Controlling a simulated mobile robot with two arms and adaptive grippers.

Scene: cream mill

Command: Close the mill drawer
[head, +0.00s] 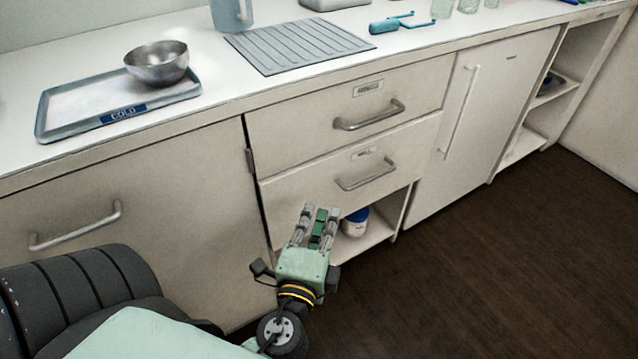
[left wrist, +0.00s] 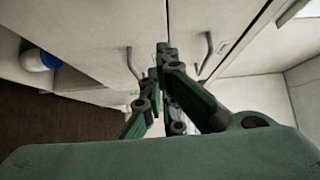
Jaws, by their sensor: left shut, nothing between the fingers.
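Two cream drawers with grey bar handles sit under the counter, an upper drawer (head: 300,125) and a lower drawer (head: 310,190). Each has a small label that I cannot read, so I cannot tell which is the mill drawer. Both fronts look about flush with the cabinet; a small gap is hard to judge. My left gripper (head: 320,210) is shut and empty, in front of and below the lower drawer's handle (head: 366,180). In the left wrist view its fingers point toward the drawer fronts, with two handles beyond them. My right gripper is out of view.
An open shelf below the drawers holds a white and blue tub (head: 355,225). A cupboard door (head: 130,260) is left, a tall white door (head: 485,115) right. On the counter are a tray (head: 60,135), a metal bowl (head: 158,64) and a ribbed mat (head: 300,46). The dark floor is clear.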

